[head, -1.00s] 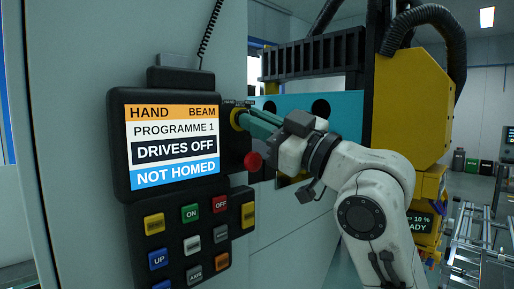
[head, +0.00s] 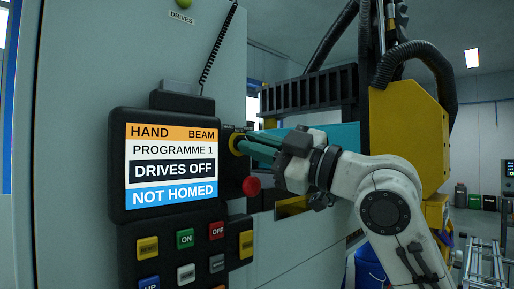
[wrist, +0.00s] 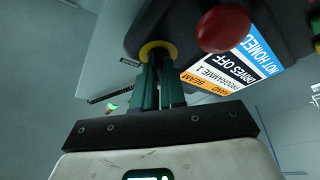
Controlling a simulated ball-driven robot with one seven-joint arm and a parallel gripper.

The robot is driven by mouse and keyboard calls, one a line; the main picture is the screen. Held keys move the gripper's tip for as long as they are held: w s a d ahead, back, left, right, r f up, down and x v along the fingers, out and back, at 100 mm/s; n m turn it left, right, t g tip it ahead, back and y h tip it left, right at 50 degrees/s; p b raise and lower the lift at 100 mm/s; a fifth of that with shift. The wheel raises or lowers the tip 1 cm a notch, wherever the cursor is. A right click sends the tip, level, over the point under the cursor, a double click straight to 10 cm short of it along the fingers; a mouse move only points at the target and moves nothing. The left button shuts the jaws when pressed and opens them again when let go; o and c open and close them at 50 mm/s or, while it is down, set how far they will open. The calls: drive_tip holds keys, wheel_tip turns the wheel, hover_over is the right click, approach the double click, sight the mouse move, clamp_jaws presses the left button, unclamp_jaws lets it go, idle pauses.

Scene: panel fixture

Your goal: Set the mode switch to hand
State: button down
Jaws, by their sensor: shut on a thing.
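The mode switch (head: 237,143) sits at the upper right edge of the black control panel, with a yellow ring around it. It also shows in the wrist view (wrist: 157,50). My gripper (head: 247,143) has its green fingers shut on the switch's knob, in front of the yellow ring. The fingers hide most of the knob, so its pointer direction cannot be seen. The panel's screen (head: 171,165) reads HAND, BEAM, PROGRAMME 1, DRIVES OFF and NOT HOMED.
A red mushroom button (head: 251,186) stands out just below my gripper; in the wrist view it is close to the fingers' right. Several push buttons (head: 185,238) lie below the screen. A coiled cable hangs above. A yellow machine part (head: 412,120) stands behind my arm.

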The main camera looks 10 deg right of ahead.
drive_tip(key=c, duration=1.2)
unclamp_jaws()
drive_tip(key=shift+s+d+f, duration=0.1)
drive_tip(key=b+v, duration=0.2)
drive_tip(key=v, duration=0.8)
drive_tip(key=shift+s, duration=0.25)
drive_tip(key=shift+d+f, duration=0.1)
drive_tip(key=shift+d, duration=0.05)
